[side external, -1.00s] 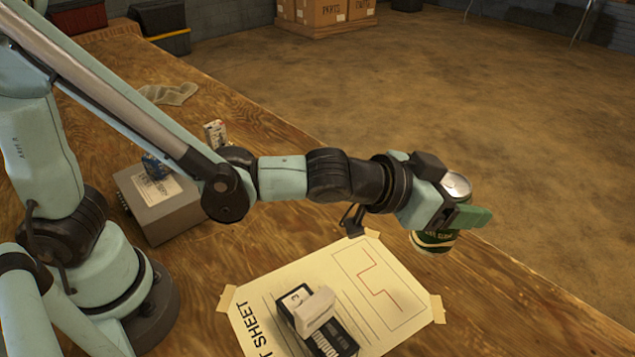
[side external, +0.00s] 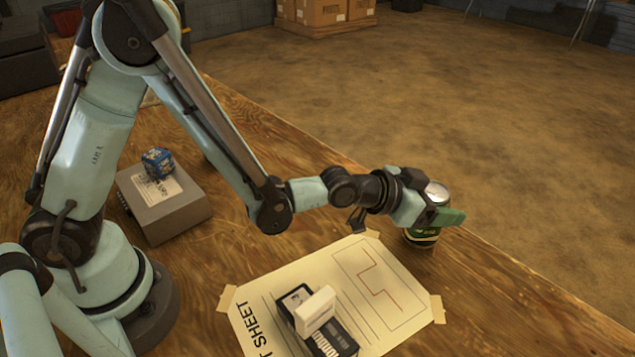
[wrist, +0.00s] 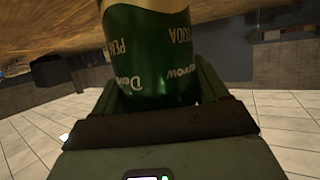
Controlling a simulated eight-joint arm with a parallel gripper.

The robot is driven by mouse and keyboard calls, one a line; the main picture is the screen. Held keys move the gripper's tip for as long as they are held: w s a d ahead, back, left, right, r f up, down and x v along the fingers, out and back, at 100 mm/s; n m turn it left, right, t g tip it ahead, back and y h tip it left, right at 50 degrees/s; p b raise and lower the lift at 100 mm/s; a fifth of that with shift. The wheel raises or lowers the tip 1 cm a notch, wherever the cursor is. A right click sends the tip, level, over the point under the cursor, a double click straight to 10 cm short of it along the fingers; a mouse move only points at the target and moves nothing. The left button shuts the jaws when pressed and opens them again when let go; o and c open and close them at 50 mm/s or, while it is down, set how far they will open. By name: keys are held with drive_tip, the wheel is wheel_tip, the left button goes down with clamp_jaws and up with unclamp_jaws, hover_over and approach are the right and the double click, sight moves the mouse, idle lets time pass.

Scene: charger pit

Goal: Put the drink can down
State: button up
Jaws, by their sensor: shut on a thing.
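The drink can (side external: 421,240) is green with a gold band and a silver top, and stands about upright near the far right edge of the wooden table. My gripper (side external: 438,213) is shut around its body, one green finger showing on the near side. In the wrist view the can (wrist: 148,55) sits between the fingers (wrist: 152,100), its lettering upside down. The can's base is low over the table; I cannot tell if it touches the wood.
A taped paper sheet (side external: 270,300) lies left of the can, with a white block (side external: 315,304) and dark boxes (side external: 335,340) on it. A grey box (side external: 168,215) with a blue crumpled item (side external: 158,163) stands further left. Bare wood (side external: 500,290) lies right of the sheet.

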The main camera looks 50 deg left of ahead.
drive_tip(key=shift+f, duration=0.2)
drive_tip(key=o, duration=1.3)
drive_tip(key=shift+f, duration=0.15)
drive_tip(key=shift+o, duration=0.2)
drive_tip(key=shift+s+a+r, duration=0.1)
drive_tip(key=shift+s+r, duration=0.1)
drive_tip(key=shift+r, duration=0.05)
drive_tip(key=v, duration=1.1)
drive_tip(key=s+a+r+n+g+y, duration=0.1)
drive_tip(key=s+a+n+g+y, duration=0.1)
drive_tip(key=a, duration=0.6)
drive_tip(key=s+a+r+n+g+y, duration=0.2)
drive_tip(key=s+a+n+g+y, duration=0.1)
drive_tip(key=s+a, duration=0.4)
drive_tip(key=a+y, duration=0.1)
drive_tip(key=a, duration=0.1)
drive_tip(key=shift+a, duration=0.35)
